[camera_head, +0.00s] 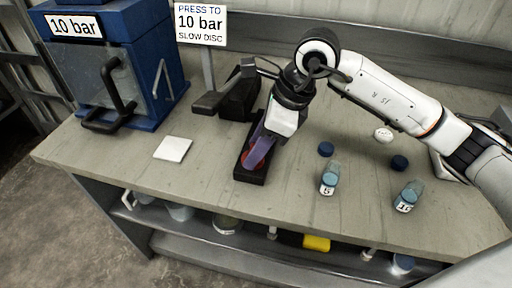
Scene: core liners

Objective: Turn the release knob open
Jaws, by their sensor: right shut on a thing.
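My right gripper (260,148) points down at a long black block (249,178) on the bench. Its fingers are shut on a red knob (247,160), which I take to be the release knob. The fingers and wrist hide most of the knob, so its turn angle cannot be read. A blue press box (165,50) with a "10 bar" label and a black handle (120,95) stands at the left. My left gripper is not in view.
A sign (200,25) reads "PRESS TO 10 bar SLOW DISC". A black lever device (238,98) stands behind the block. A white square (173,149) lies left. Vials labelled 5 (329,182) and 15 (408,198), blue caps (326,149) and a white round piece (383,135) are right.

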